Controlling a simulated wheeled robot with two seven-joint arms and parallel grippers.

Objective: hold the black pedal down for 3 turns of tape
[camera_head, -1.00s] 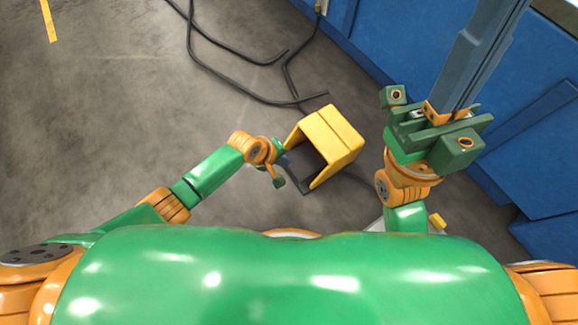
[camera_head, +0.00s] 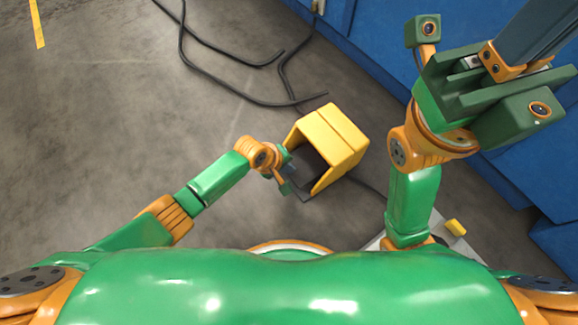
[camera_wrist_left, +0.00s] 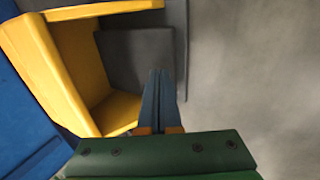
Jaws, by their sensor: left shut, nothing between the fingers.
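The black pedal (camera_head: 306,176) sits on the floor inside a yellow hood (camera_head: 330,137) that is open toward me. In the left wrist view the pedal plate (camera_wrist_left: 135,55) shows dark grey beside the yellow hood wall (camera_wrist_left: 75,65). My left gripper (camera_head: 287,182) is at the open front of the hood. Its two fingers (camera_wrist_left: 162,85) are shut together with nothing between them, and their tips overlap the plate's near edge in the wrist view. I cannot tell whether they touch it. My right gripper (camera_head: 540,35) is raised at the upper right, with its fingertips out of frame. No tape is in view.
Blue cabinets (camera_head: 378,45) stand along the right and back. Black cables (camera_head: 225,85) lie on the floor behind the pedal housing. The grey concrete floor (camera_head: 110,120) on the left is clear, with a yellow stripe (camera_head: 38,25) at the far left.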

